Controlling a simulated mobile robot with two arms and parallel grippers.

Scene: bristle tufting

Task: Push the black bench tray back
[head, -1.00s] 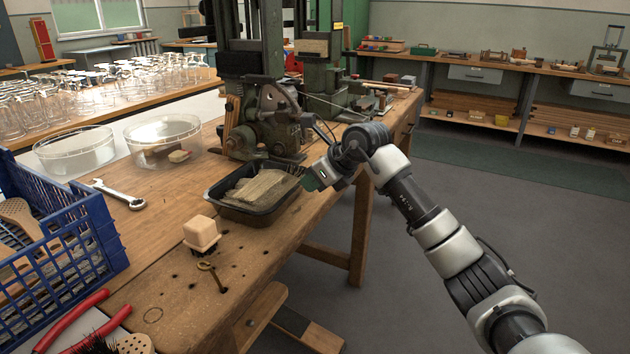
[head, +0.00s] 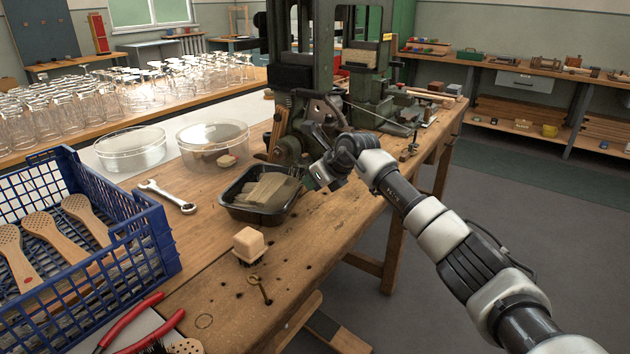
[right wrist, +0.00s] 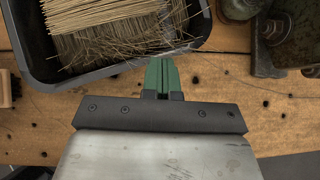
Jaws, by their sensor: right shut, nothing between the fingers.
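The black bench tray (head: 238,209) sits on the wooden workbench, in front of the green machine, with tan bristle bundles (head: 268,188) in it. In the right wrist view the tray (right wrist: 108,74) fills the upper left, with loose bristles (right wrist: 120,25) reaching its near wall. My right gripper (head: 307,183) is at the tray's right end. Its green fingertips (right wrist: 161,62) are shut with nothing between them, right at the tray's near rim; I cannot tell whether they touch it. My left gripper is out of view.
The green machine (head: 310,128) stands close behind the tray. A wrench (head: 168,197), clear round dishes (head: 213,140) and a blue crate (head: 120,230) are to the left.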

